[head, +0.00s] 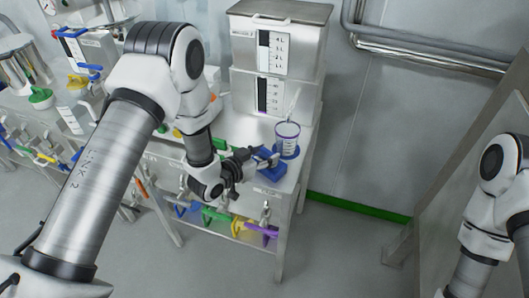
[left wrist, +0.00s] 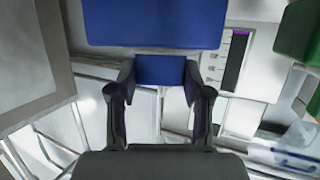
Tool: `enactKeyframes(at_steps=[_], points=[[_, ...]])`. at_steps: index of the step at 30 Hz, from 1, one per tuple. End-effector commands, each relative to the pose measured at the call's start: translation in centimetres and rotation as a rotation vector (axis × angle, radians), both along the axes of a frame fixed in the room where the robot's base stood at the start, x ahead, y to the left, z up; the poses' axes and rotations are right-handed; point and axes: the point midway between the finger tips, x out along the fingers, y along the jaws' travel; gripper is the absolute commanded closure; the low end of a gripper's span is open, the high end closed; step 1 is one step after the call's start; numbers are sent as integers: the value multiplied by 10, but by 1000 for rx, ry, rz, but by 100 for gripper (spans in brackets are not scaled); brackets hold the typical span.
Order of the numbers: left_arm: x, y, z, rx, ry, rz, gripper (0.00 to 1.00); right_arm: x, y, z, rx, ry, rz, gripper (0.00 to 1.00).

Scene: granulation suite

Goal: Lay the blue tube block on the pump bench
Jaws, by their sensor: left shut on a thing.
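The blue tube block (head: 269,166) is at the front edge of the steel bench (head: 286,188) in the head view. My left gripper (head: 256,163) is shut on it. In the left wrist view, the two fingertips (left wrist: 160,78) close on a narrow blue tab, and the wider body of the blue tube block (left wrist: 155,22) fills the top centre. I cannot tell whether the block touches the bench top or hangs just above it. My right gripper is out of view; only part of my right arm shows at the right.
A clear beaker (head: 288,136) with a blue rim stands just behind the block. A steel cabinet (head: 277,55) with display panels is at the back of the bench. A green block (left wrist: 298,32) shows at the right of the wrist view. Coloured valve handles hang below the bench top.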

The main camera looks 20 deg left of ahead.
Motion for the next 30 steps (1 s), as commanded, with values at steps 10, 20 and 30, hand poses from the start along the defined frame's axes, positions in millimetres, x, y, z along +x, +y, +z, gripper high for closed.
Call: enactKeyframes(at_steps=[10,20,30], points=[[0,0,-3,0,1,0,26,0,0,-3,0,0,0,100],[-1,0,4,0,0,0,26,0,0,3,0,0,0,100],[-67,32,21,-5,3,7,26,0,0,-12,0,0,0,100]])
